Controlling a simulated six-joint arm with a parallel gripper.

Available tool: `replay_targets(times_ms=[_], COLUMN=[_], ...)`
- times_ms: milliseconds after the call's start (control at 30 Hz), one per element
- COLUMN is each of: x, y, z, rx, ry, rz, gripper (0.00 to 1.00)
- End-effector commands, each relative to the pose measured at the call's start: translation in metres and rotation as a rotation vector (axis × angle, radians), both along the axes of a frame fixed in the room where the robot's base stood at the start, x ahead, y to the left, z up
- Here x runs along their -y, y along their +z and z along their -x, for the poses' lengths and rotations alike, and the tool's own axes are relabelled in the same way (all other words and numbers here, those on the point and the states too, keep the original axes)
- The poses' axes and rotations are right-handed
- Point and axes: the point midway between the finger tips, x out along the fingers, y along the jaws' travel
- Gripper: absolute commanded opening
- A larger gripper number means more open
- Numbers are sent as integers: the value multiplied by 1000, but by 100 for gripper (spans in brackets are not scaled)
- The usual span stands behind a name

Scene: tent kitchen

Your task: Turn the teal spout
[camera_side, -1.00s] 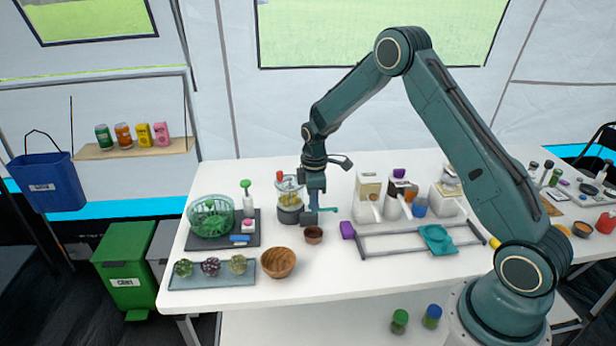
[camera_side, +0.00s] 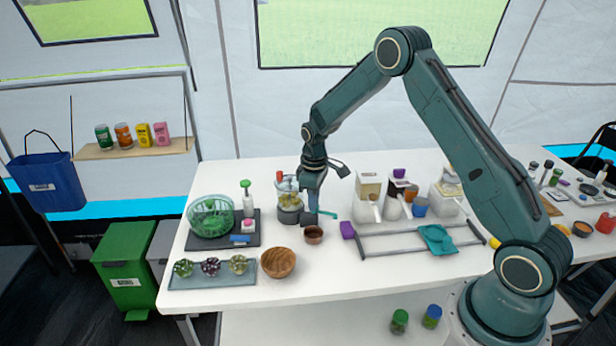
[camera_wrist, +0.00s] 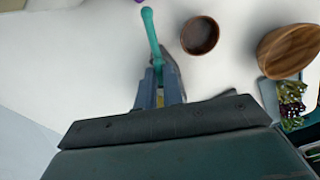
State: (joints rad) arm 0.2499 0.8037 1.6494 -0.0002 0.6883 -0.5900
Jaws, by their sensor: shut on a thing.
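The teal spout (camera_side: 329,214) is a thin bar on the low right side of a dispenser (camera_side: 289,201) with a clear jar and dark grey base. In the wrist view the spout (camera_wrist: 151,32) runs up from between my fingers, its rounded free end near the top edge. My gripper (camera_side: 312,214) points down beside the dispenser, a little tilted, and is shut on the spout (camera_wrist: 157,68). The jaws hide the spout's inner end and its joint with the dispenser.
A small brown bowl (camera_side: 313,235) stands close in front of my gripper, with a larger wooden bowl (camera_side: 278,263) at front left.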

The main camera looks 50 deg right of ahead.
Motion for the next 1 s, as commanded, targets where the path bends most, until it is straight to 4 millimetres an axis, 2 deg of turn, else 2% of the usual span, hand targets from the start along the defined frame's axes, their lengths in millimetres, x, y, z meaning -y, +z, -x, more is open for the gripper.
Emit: replay_targets(times_ms=[1000], x=[0], y=[1], z=[0], rx=[-1], ry=[-961], rz=[0], gripper=[0])
